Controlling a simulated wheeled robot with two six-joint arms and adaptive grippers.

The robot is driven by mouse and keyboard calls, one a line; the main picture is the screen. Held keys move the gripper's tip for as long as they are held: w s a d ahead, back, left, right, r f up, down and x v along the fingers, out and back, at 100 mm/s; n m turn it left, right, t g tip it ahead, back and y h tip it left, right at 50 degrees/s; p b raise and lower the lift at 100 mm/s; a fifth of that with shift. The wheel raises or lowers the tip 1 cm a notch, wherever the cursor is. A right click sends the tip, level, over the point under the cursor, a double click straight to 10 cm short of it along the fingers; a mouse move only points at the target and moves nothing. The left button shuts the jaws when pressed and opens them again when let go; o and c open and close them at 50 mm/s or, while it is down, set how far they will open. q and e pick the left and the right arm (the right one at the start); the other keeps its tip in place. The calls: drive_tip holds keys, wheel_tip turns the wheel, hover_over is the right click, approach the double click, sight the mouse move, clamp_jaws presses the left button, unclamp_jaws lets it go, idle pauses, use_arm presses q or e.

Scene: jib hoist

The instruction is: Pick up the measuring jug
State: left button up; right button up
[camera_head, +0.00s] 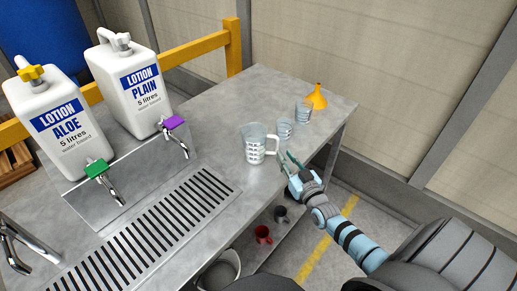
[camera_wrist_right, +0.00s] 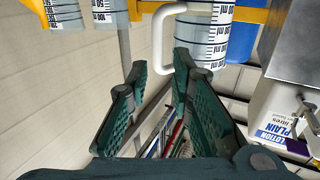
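The clear measuring jug (camera_head: 254,148) with dark graduation marks stands upright on the grey worktop near its right edge. Its handle points right, towards my right gripper (camera_head: 286,157). That gripper is open, with its dark green fingertips just short of the handle. In the right wrist view the jug (camera_wrist_right: 207,42) appears inverted at the top. Its white handle (camera_wrist_right: 160,42) shows just beyond the gap between the open fingers of my right gripper (camera_wrist_right: 160,70). I cannot tell whether a finger touches it. My left gripper is not in view.
Two smaller graduated beakers (camera_head: 285,129) (camera_head: 303,111) and a yellow funnel (camera_head: 317,97) stand behind the jug. Lotion containers (camera_head: 124,84) (camera_head: 65,124) with taps stand at left above a drain grate (camera_head: 158,235). Red and dark mugs (camera_head: 263,234) sit below the worktop.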

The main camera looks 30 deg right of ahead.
sight(278, 145)
drive_tip(key=w+b, duration=0.1)
drive_tip(key=w, duration=0.1)
drive_tip(key=w+d+b, duration=0.1)
drive_tip(key=w+b, duration=0.2)
drive_tip(key=w, duration=0.2)
drive_tip(key=shift+d+f, duration=0.25)
drive_tip(key=shift+f, duration=0.15)
drive_tip(key=shift+w+r, duration=0.1)
drive_tip(key=shift+w, duration=0.15)
drive_tip(key=shift+r, duration=0.15)
clamp_jaws()
